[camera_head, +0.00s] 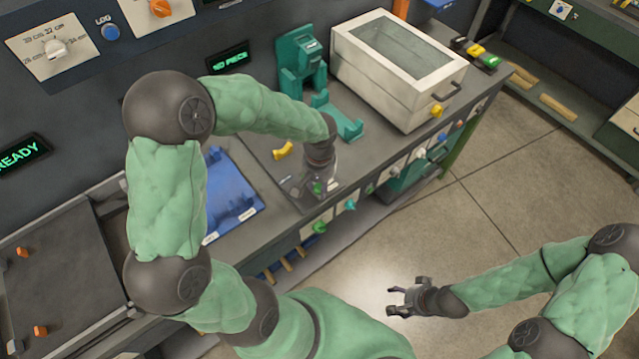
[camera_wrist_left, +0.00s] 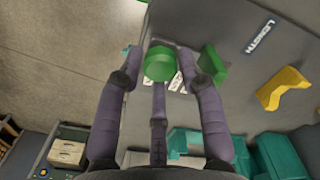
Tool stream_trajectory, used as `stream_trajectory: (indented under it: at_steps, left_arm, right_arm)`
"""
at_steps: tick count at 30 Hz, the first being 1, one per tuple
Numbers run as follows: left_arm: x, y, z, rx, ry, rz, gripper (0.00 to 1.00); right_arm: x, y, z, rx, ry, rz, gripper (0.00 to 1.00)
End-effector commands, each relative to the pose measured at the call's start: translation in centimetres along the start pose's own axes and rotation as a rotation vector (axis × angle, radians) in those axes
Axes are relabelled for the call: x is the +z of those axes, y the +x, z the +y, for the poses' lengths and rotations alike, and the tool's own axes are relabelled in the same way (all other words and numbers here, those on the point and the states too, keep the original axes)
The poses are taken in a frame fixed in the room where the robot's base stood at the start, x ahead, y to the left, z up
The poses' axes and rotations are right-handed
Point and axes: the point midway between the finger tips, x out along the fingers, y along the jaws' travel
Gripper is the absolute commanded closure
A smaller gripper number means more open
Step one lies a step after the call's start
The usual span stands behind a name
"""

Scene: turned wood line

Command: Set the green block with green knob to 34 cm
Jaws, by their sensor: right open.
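The green knob (camera_wrist_left: 158,63) is in the left wrist view, between the fingers of my left gripper (camera_wrist_left: 160,58). A green block (camera_wrist_left: 213,64) shows just right of the knob, beyond the right finger. In the head view my left gripper (camera_head: 318,188) points down at the bench's front part, with a bit of green (camera_head: 318,187) at its fingers. The fingers flank the knob closely; whether they touch it I cannot tell. No scale reading is legible near the block. My right gripper (camera_head: 408,300) is open and empty, over the floor.
A yellow piece (camera_head: 283,151) lies behind the left gripper, near a teal fixture (camera_head: 301,62). A white box with a glass lid (camera_head: 397,75) stands to the right. A blue tray (camera_head: 225,190) lies to the left. A LENGTH label (camera_wrist_left: 260,37) is near the block. Knobs line the bench front.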

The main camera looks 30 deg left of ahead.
Motion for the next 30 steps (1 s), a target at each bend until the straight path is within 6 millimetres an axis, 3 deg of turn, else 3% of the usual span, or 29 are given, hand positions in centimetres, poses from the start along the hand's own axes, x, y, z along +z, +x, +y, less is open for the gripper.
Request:
stream_trajectory:
  at_steps: [1, 3, 21, 22, 24, 30]
  left_arm:
    - [0.0, 0.0, 0.0, 0.000, 0.000, 0.000, 0.87]
    - [0.0, 0.0, 0.0, 0.000, 0.000, 0.000, 1.00]
    - [-1.5, 0.0, -1.4, -0.001, 0.000, 0.001, 1.00]
    - [-1.5, 0.0, -1.4, -0.001, 0.000, 0.001, 0.60]
    - [-1.5, 0.0, -1.4, -0.001, 0.000, 0.001, 0.44]
    - [-1.5, 0.0, -1.4, -0.001, 0.000, 0.001, 0.44]
  right_arm:
    - [0.0, 0.0, 0.0, 0.000, 0.000, 0.000, 0.36]
    - [0.0, 0.0, 0.0, 0.000, 0.000, 0.000, 0.36]
    - [0.0, 0.1, 0.0, 0.000, 0.000, 0.000, 0.36]
    - [0.0, 0.1, 0.0, 0.000, 0.000, 0.000, 0.36]
    - [0.0, 0.1, 0.0, 0.000, 0.000, 0.000, 0.36]
    - [0.0, 0.1, 0.0, 0.000, 0.000, 0.000, 0.36]
